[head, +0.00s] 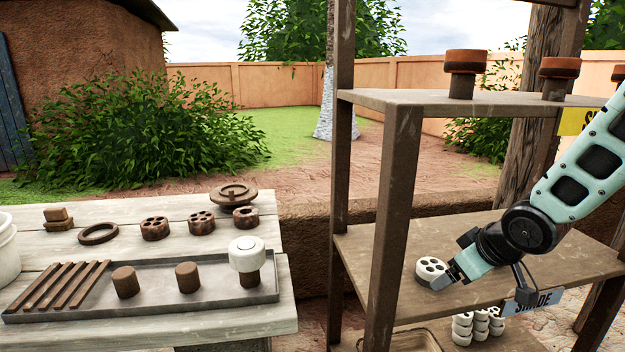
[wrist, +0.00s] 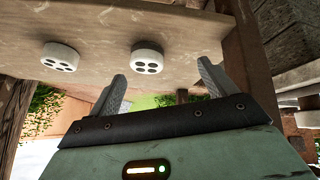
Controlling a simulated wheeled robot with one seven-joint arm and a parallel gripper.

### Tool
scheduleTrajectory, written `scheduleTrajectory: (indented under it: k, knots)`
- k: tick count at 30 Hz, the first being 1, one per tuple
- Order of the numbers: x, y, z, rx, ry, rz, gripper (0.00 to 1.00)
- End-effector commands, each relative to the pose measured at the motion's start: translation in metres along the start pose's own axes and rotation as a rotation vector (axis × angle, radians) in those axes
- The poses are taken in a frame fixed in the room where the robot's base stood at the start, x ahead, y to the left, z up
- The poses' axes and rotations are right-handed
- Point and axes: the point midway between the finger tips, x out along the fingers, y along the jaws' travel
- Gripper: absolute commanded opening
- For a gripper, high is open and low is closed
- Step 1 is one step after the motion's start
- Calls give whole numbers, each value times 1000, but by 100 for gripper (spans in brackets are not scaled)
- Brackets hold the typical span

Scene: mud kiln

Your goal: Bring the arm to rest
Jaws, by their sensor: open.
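My gripper (head: 447,278) is low over the middle shelf (head: 375,248) of the rack, at the right in the head view. Its two fingers stand apart and empty in the wrist view (wrist: 162,74). A white disc with holes (head: 431,268) sits on that shelf just beside the fingertips. The wrist view shows two such discs on the shelf board, one left of the fingers (wrist: 60,57) and one in line with the gap between them (wrist: 147,58). My gripper hides part of the shelf in the head view, and only one disc shows there.
The upper shelf (head: 400,98) holds dark stands with reddish-brown tops (head: 466,62). Several white pieces (head: 478,325) stack on the level below. Rack posts (head: 395,220) stand left of my arm. The left table holds a grey tray (head: 215,290) with brown cylinders and one white-capped piece (head: 247,254).

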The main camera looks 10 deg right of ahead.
Motion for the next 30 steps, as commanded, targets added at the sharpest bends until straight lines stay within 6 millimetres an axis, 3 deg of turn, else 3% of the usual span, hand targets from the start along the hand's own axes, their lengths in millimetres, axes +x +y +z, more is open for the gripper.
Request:
scheduleTrajectory:
  k: [1,6,9,15,20,21,30]
  knots:
    - [-10,-35,-5,-27,-40,-26,84]
    - [-51,-134,12,-76,-217,-114,84]
    - [-76,-176,30,-106,-302,-162,84]
    - [-120,-234,66,-163,-439,-242,84]
    - [-156,-266,96,-215,-533,-299,84]
    - [-165,-260,84,-203,-531,-294,84]
    - [-212,-249,51,-200,-528,-291,84]
